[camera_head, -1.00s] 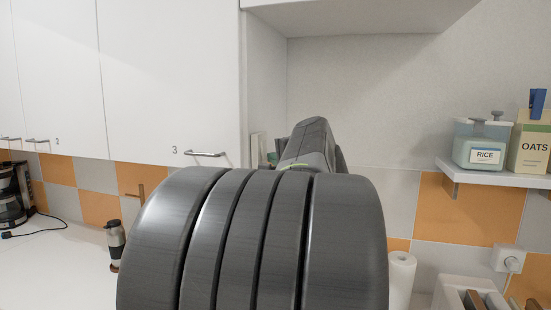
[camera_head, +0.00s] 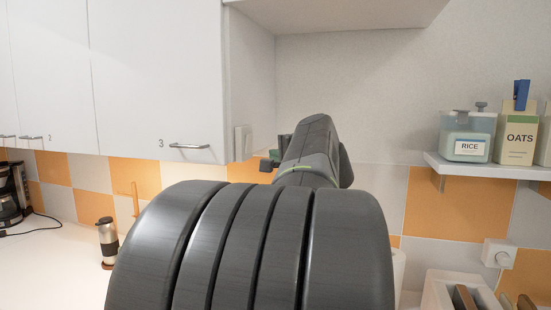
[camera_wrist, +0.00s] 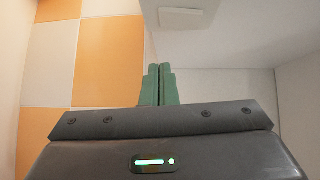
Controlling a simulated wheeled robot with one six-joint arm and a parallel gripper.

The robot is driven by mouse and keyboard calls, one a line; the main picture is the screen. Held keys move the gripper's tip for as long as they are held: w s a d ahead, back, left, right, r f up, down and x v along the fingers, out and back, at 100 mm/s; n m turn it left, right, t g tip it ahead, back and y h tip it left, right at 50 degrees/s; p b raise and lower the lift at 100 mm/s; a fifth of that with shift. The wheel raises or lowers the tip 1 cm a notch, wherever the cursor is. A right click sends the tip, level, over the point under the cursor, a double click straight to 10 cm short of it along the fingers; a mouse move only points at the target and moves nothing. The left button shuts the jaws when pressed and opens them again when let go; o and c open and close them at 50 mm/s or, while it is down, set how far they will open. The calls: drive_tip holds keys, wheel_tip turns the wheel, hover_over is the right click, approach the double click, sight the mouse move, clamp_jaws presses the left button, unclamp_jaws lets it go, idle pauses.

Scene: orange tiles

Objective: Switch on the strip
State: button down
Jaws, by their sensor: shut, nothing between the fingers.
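A white switch plate (camera_head: 243,142) is on the side panel of wall cabinet 3, near its lower edge. In the wrist view the plate (camera_wrist: 181,18) is at the top, beyond the fingertips. My gripper (camera_head: 268,161) is to the right of the plate in the head view, partly hidden by my arm. In the wrist view its green fingers (camera_wrist: 158,70) are together with nothing between them, apart from the plate. The strip itself is not visible, but the tiles under the cabinet (camera_head: 135,172) are brightly and warmly lit.
The white cabinets (camera_head: 155,80) fill the upper left. A shelf (camera_head: 500,170) with a rice container (camera_head: 467,135) and an oats box (camera_head: 517,135) is at right. My arm hides the middle.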

drive_tip(key=b+v, duration=0.2)
drive_tip(key=v, duration=0.6)
drive_tip(key=shift+s+f+b, duration=0.4)
drive_tip(key=shift+s+f, duration=0.15)
drive_tip(key=shift+f, duration=0.05)
drive_tip(key=shift+a, duration=0.15)
